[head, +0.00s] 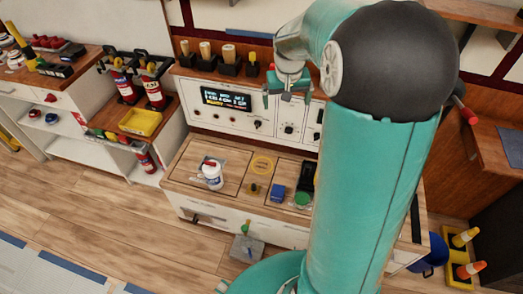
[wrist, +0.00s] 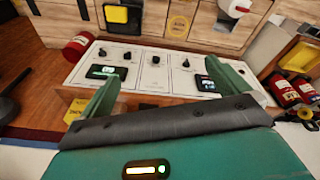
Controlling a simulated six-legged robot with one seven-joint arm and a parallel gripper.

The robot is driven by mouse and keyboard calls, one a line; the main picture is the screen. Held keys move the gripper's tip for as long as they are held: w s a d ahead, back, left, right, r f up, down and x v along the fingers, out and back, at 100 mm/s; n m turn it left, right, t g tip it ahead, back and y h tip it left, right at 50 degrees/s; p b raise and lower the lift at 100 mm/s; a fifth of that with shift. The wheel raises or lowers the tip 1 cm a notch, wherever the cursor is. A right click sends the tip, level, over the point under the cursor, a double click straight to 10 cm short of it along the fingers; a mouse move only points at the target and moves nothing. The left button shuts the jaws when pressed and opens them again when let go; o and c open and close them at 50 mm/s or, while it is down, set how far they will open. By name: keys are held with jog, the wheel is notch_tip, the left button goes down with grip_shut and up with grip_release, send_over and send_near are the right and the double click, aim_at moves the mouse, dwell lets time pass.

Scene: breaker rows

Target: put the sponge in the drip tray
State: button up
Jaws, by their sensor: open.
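A small blue block (head: 277,192), which looks like the sponge, lies on the wooden counter (head: 232,190) below the control panel. A shallow yellow tray (head: 140,122), which looks like the drip tray, rests on the shelf to the left and seems empty. The yellow tray also shows at the right edge of the wrist view (wrist: 304,56). My gripper (head: 287,92) is open and empty, raised in front of the panel, well above the block. Its two green fingers stand wide apart in the wrist view (wrist: 161,72). I cannot make out the blue block there.
A white tub (head: 211,172), a round green item (head: 302,199) and a black item (head: 306,174) share the counter. Red extinguishers (head: 122,84) stand behind the yellow tray. The control panel (head: 235,117) rises behind the counter. My arm hides the counter's right part.

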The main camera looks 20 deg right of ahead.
jog(key=s+a+r+n+t, duration=0.2)
jog(key=s+a+r, duration=0.7)
jog(key=s+a, duration=0.15)
jog(key=s+a+t, duration=0.1)
jog(key=s+a, duration=0.2)
jog(key=s, duration=0.3)
jog(key=s+a+r+n+y, duration=0.1)
jog(key=s+a, duration=0.3)
jog(key=s, duration=0.2)
jog(key=shift+a+n+t, duration=0.3)
jog(key=shift+t, duration=0.1)
